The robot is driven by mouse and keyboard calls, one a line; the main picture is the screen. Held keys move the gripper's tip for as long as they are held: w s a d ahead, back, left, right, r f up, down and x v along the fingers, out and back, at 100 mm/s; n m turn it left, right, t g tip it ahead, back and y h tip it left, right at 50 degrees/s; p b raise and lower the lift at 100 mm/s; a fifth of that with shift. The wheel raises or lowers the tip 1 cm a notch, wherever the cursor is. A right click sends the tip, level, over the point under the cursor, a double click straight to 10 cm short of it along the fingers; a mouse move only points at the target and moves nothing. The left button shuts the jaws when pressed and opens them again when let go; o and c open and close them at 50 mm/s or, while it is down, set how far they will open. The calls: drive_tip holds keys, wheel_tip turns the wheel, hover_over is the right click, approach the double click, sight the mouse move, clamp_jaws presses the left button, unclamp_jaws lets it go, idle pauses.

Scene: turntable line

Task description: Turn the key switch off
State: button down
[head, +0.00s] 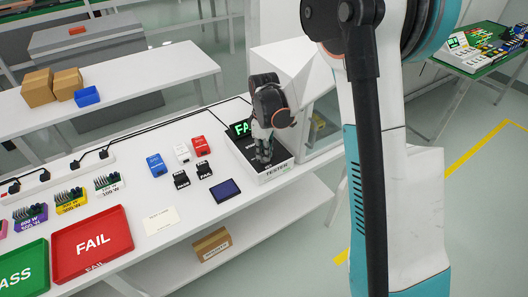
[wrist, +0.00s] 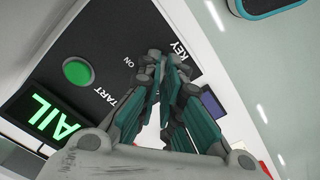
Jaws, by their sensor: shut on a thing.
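The tester (head: 270,175) is a dark-topped box with a white front at the right end of the white bench. Its black panel (wrist: 120,35) shows the words KEY, ON and START, a round green button (wrist: 77,71) and a display (wrist: 50,120) with FAIL in lit green letters. My gripper (head: 264,157) reaches down onto this panel. In the wrist view, my gripper (wrist: 163,68) has its fingertips closed together beside the KEY and ON labels. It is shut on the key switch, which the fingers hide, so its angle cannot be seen.
A red FAIL tray (head: 92,243) and a green PASS tray (head: 24,275) lie at the bench's left. Blue (head: 156,165), white and red boxes and small black parts lie left of the tester. A pale housing (head: 290,68) stands close behind my gripper.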

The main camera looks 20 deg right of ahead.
idle(0.5)
drive_tip(key=c, duration=1.8)
unclamp_jaws()
drive_tip(key=shift+r, duration=0.1)
wheel_tip(320, 180, up, 12)
drive_tip(key=shift+f, duration=0.1)
